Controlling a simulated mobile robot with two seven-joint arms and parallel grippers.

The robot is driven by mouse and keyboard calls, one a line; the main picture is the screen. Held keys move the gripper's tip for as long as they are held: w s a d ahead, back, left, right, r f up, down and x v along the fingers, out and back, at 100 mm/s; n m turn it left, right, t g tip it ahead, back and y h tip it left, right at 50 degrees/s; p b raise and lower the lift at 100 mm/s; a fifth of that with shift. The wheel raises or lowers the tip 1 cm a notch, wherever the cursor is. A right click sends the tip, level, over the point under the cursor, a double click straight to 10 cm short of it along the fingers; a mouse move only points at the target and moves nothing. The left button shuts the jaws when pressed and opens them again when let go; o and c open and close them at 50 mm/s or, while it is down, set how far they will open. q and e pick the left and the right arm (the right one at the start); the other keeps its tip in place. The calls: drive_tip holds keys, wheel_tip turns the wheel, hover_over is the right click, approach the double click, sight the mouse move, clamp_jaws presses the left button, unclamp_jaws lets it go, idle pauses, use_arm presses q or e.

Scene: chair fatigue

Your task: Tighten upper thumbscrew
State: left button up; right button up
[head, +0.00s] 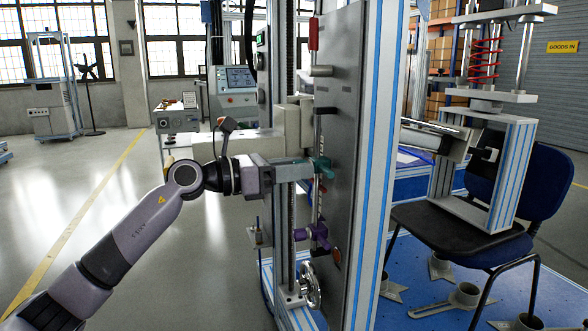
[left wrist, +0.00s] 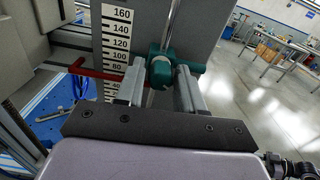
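The upper thumbscrew is a teal knob with wings (head: 323,167) on the upright grey plate. In the left wrist view its round teal head (left wrist: 160,73) sits between the two finger tips, and one wing reaches out behind the right finger. My left gripper (head: 308,170) comes in level from the left in the head view, its tips at the thumbscrew. The left wrist view shows my left gripper (left wrist: 160,88) with a finger close on each side of the knob; whether they press on it I cannot tell. My right gripper is out of view.
A purple thumbscrew (head: 318,235) is lower on the same plate, above a handwheel (head: 310,285). A scale strip (left wrist: 117,45) and a red pointer (left wrist: 95,73) are beside the knob. A chair (head: 455,230) stands under a press at the right. Open floor lies left.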

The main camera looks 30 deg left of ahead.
use_arm(q)
drive_tip(key=shift+o, duration=0.6)
drive_tip(key=v, duration=0.7)
drive_tip(key=shift+b, duration=0.45)
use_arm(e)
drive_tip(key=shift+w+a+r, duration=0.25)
use_arm(q)
drive_tip(key=shift+s, duration=0.1)
